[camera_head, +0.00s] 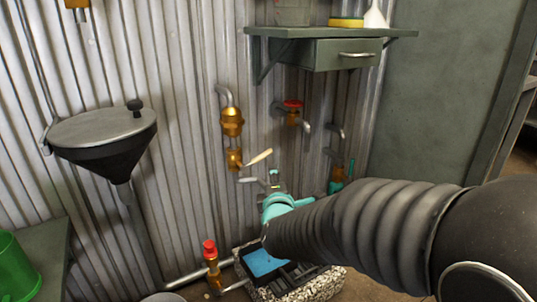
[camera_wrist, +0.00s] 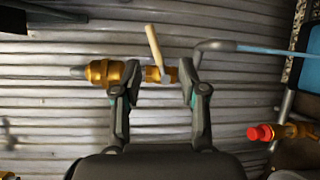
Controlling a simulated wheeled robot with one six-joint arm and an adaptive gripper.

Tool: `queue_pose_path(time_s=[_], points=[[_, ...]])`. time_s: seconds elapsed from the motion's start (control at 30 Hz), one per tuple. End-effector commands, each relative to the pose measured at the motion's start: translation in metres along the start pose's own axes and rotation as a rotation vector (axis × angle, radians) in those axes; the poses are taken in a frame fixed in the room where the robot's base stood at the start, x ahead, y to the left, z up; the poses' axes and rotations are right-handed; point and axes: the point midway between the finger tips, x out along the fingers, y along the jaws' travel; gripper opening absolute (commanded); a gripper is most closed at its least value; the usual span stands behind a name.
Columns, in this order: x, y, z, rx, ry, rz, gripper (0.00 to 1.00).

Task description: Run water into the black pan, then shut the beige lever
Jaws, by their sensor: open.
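The beige lever (camera_head: 260,157) sticks out to the right from a brass valve (camera_head: 235,158) on the wall pipe. The wrist view shows the lever (camera_wrist: 153,42) crosswise to the pipe. My gripper (camera_wrist: 158,82) is open, one finger on each side of the valve body; I cannot tell whether either finger touches it. A pale blue water stream (camera_wrist: 265,50) leaves the grey spout (camera_wrist: 213,45). The black pan (camera_head: 290,274) sits low by the wall and holds blue water (camera_head: 263,262); my arm hides part of it.
A red-handled tap (camera_head: 292,105) is on the wall to the right, and a red-capped brass valve (camera_head: 210,252) stands low at left. A shelf with a drawer (camera_head: 335,52) juts out above. A dark hopper (camera_head: 104,135) and a green bucket (camera_head: 15,268) are at left.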

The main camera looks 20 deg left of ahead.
Motion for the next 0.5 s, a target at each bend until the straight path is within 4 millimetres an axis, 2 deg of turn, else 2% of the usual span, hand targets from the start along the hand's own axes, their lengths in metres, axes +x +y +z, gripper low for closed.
queue_pose_path(time_s=[0.03, 0.2, 0.37, 0.5], points=[[0.004, -0.002, -0.013, -0.061, -0.008, 0.022, 0.42], [0.01, -0.003, -0.033, -0.208, -0.048, 0.077, 0.42], [0.018, -0.002, -0.035, -0.243, -0.061, 0.091, 0.42], [0.036, -0.001, -0.033, -0.242, -0.063, 0.089, 0.42]])
